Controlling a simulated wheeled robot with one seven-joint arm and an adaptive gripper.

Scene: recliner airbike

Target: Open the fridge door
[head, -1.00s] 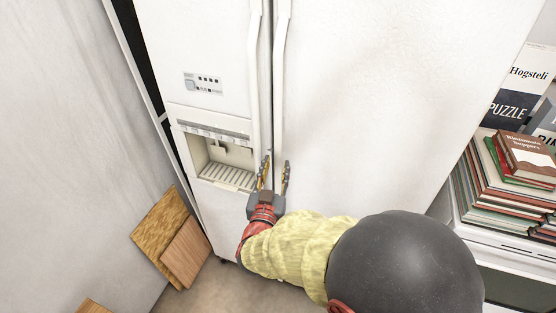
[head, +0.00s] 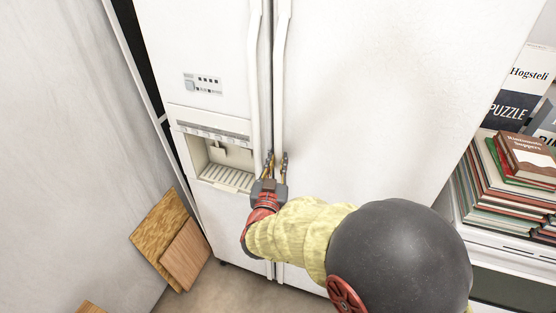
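The white two-door fridge (head: 390,100) fills the middle of the head view, with both doors shut. A long vertical handle stands on each side of the seam: the left door handle (head: 254,80) and the right door handle (head: 280,80). My gripper (head: 276,158) is at the lower part of the right door handle, with one finger on each side of it. The fingers look closed in on the handle. The exact contact is too small to see, and my gripper's body hides the handle's lower end.
An ice and water dispenser (head: 222,165) is set in the left door. Wooden boards (head: 172,240) lean on the grey wall (head: 70,130) at left. At right, a stack of books (head: 490,195) rests on a white appliance (head: 455,215) beside the fridge.

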